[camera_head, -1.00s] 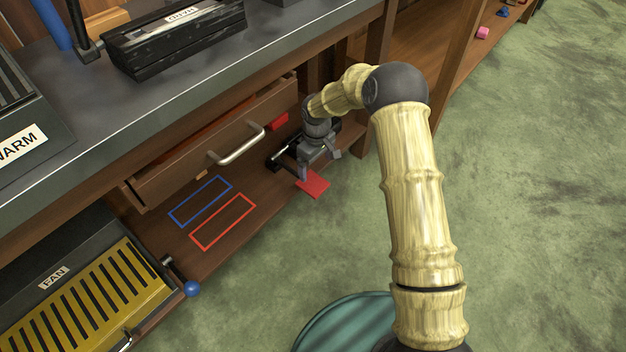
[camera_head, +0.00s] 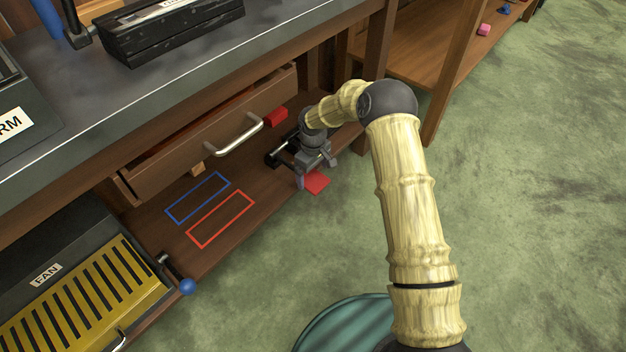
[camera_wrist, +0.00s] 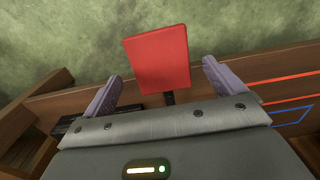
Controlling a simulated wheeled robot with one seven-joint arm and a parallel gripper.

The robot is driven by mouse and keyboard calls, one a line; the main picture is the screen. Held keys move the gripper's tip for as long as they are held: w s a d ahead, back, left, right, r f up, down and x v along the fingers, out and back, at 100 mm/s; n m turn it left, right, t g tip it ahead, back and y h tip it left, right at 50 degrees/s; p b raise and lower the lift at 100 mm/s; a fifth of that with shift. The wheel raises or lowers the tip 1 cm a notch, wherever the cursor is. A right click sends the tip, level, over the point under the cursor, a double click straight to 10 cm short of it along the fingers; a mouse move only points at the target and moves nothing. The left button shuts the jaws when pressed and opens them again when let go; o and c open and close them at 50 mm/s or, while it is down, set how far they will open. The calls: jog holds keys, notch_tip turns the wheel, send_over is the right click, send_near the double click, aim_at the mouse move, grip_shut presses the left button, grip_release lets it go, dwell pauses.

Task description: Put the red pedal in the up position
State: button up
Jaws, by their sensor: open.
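The red pedal (camera_head: 316,183) is a flat red plate at the front edge of the brown lower shelf, partly covered by my gripper in the head view. In the wrist view the pedal (camera_wrist: 158,60) lies just beyond and between the fingers, on a short dark stem. My gripper (camera_head: 315,174) is open and empty, right above and beside the pedal; its two grey-purple fingers (camera_wrist: 163,84) are spread wider than the plate. I cannot tell whether a finger touches the pedal. A second small red block (camera_head: 276,117) sits further back on the shelf.
A partly open drawer with a metal handle (camera_head: 236,138) hangs above the shelf, close to my arm. Blue (camera_head: 198,197) and red (camera_head: 220,220) outlines mark the shelf. A FAN box (camera_head: 75,295) with a blue-knobbed lever (camera_head: 187,286) stands at left. Green floor is open at right.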

notch_tip(320, 180, down, 2)
jog(key=shift+f+b, duration=0.25)
jog(key=shift+b, duration=0.2)
